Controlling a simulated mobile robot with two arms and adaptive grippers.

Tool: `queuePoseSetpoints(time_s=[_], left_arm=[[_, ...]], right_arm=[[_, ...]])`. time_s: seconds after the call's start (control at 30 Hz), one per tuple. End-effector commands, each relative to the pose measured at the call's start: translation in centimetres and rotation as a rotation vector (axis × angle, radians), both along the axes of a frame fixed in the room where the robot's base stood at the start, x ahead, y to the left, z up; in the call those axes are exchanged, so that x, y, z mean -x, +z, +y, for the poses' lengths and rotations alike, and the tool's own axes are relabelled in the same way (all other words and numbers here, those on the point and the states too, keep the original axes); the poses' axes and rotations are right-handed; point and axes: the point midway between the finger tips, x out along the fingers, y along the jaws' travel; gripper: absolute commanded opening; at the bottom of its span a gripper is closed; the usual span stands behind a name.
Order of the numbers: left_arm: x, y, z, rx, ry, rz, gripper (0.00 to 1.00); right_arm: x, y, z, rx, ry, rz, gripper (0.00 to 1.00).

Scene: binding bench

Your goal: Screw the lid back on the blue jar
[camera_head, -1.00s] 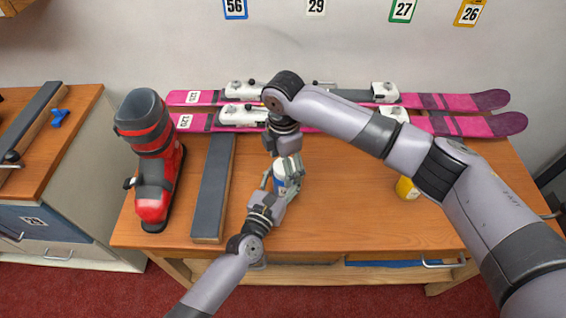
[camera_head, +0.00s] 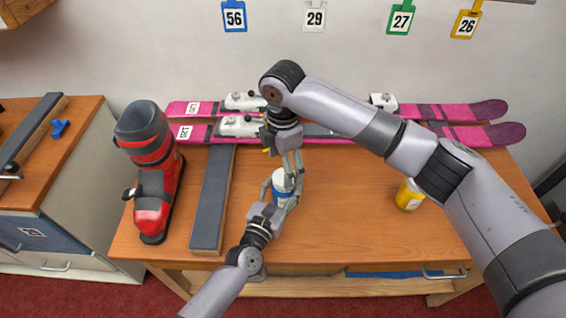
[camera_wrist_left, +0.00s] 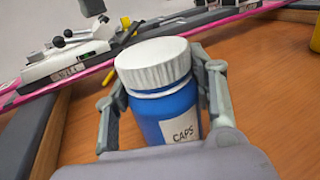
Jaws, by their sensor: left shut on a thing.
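The blue jar (camera_wrist_left: 165,115) stands upright with a white label reading CAPS. My left gripper (camera_wrist_left: 165,95) is shut on its body, one finger on each side; in the head view the jar (camera_head: 281,192) is on the bench. The white ribbed lid (camera_wrist_left: 152,60) sits on top of the jar; a pale band shows between lid and blue body. My right gripper (camera_head: 292,165) points down just above and behind the lid in the head view. Its fingers are seen nearly edge-on, and I cannot tell whether they touch the lid or how far apart they are.
A yellow container (camera_head: 409,195) stands to the right on the bench. Pink skis (camera_head: 465,107) lie along the back. A dark grey bar (camera_head: 212,200) and a red ski boot (camera_head: 155,190) are to the left. The front right of the bench top is clear.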

Motion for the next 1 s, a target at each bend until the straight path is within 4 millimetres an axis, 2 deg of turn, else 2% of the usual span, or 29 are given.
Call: queuePoseSetpoints(time_s=[0.17,0.27,0.7,0.83,1.0], left_arm=[[0.0,0.1,0.0,0.0,0.0,-0.001,0.0],[0.0,0.1,0.0,0.0,0.0,-0.001,0.0],[0.0,0.1,0.0,0.0,0.0,-0.001,0.0],[0.0,0.1,0.0,0.0,0.0,-0.001,0.0],[0.0,0.1,0.0,0.0,0.0,-0.001,0.0]], right_arm=[[0.0,0.3,0.0,0.0,0.106,0.0,0.69],[-0.1,0.7,-0.1,0.0,0.252,-0.001,0.69],[-0.3,3.1,-0.3,0.002,1.094,0.001,0.69],[-0.3,3.6,-0.4,0.002,1.282,0.001,0.69],[-0.3,4.0,-0.4,0.002,1.424,0.001,0.69]])
